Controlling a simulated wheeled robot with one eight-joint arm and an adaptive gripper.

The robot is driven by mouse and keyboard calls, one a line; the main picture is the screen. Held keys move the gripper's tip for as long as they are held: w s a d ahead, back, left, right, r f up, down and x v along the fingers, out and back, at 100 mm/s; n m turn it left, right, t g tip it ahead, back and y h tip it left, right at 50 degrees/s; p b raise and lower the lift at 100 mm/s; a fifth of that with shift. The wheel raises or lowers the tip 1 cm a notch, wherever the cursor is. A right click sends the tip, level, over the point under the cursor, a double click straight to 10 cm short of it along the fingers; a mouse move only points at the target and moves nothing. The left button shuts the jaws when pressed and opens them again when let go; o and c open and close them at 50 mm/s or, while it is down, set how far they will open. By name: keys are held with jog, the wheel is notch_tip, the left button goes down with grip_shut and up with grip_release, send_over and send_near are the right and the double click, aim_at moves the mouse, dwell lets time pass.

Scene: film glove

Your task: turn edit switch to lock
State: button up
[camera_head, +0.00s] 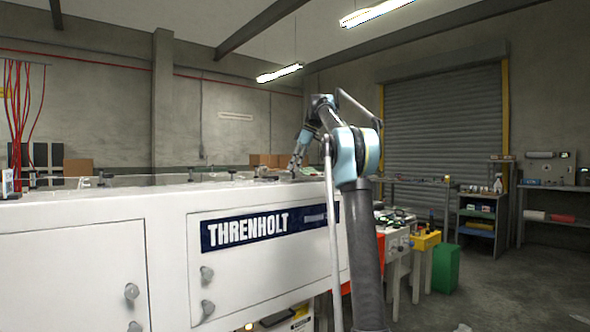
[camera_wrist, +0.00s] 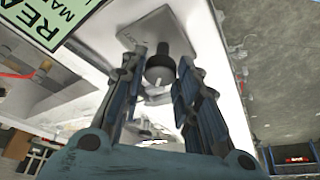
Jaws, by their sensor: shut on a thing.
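The edit switch is a black round knob (camera_wrist: 160,66) with a white pointer mark, on a grey plate (camera_wrist: 146,30) in the wrist view. Small lettering on the plate is too blurred to read. My gripper (camera_wrist: 162,72) has one finger on each side of the knob and is shut on it. The pointer mark shows on the knob's near side, but I cannot tell which position it marks. In the head view my gripper (camera_head: 296,168) reaches down to the top of the white THRENHOLT machine (camera_head: 165,226) near its right end. The knob is too small to make out there.
A green-and-white label (camera_wrist: 62,22) lies beside the plate in the wrist view. Several small dark fittings stand along the machine top in the head view. A yellow bin (camera_head: 426,240) and a green bin (camera_head: 446,268) stand to the right. Open floor lies farther right.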

jog(key=shift+w+d, duration=0.1)
jog(key=shift+w, duration=0.05)
jog(key=o, duration=1.1)
jog(key=shift+w+f, duration=0.1)
jog(key=shift+f, duration=0.05)
jog(key=shift+c, duration=0.2)
jog(key=v, duration=0.7)
jog(key=shift+r, duration=0.2)
jog(key=shift+d, duration=0.1)
